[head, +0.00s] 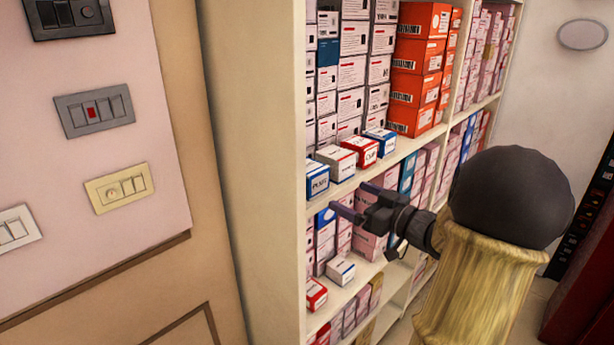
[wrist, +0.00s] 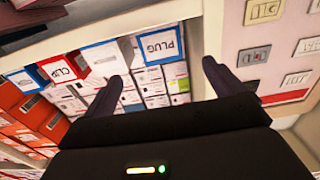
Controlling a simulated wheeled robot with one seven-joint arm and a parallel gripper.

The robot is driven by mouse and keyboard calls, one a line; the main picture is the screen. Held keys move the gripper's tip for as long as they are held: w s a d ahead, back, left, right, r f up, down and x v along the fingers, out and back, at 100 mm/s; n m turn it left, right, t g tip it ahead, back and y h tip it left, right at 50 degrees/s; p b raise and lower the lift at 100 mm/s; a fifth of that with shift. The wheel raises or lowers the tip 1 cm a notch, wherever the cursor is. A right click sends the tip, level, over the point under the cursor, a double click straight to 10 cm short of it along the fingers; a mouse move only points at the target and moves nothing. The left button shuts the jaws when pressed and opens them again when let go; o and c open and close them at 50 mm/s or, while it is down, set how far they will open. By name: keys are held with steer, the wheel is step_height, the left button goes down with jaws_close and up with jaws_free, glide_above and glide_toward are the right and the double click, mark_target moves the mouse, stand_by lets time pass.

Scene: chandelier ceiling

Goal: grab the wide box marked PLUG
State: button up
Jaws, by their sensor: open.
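The box marked PLUG (head: 317,180), white with blue edges, stands at the near left end of the middle shelf's front edge. In the wrist view the PLUG box (wrist: 158,46) appears beyond my fingertips, its lettering upside down, between the two fingers in the picture. My gripper (head: 357,200) is open and empty, in front of the shelf, a little below and right of the box in the head view. Its two dark fingers (wrist: 163,80) are spread wide in the wrist view and appear apart from the box.
A white box (head: 337,163), a red box marked CLIP (head: 365,151) and a blue-edged box (head: 381,142) line the same shelf edge. Stacked orange boxes (head: 415,85) stand behind. A lower shelf holds a red box (head: 315,294) and a white box (head: 340,269). The cabinet's side panel (head: 265,150) is left.

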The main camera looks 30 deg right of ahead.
mark_target(320, 180)
steer(key=p+x, duration=0.3)
steer(key=x, duration=0.6)
steer(key=shift+w+a+f, duration=0.1)
steer(key=shift+w, duration=0.25)
steer(key=shift+w+a+r+p, duration=0.25)
steer(key=shift+w+p, duration=0.2)
steer(key=shift+p, duration=0.15)
steer(key=p+x, duration=0.2)
steer(key=x, duration=0.1)
steer(key=shift+w+a, duration=0.1)
steer(key=shift+w, duration=0.1)
steer(key=shift+w+a+f, duration=0.15)
steer(key=shift+w, duration=0.3)
steer(key=shift+s, duration=0.1)
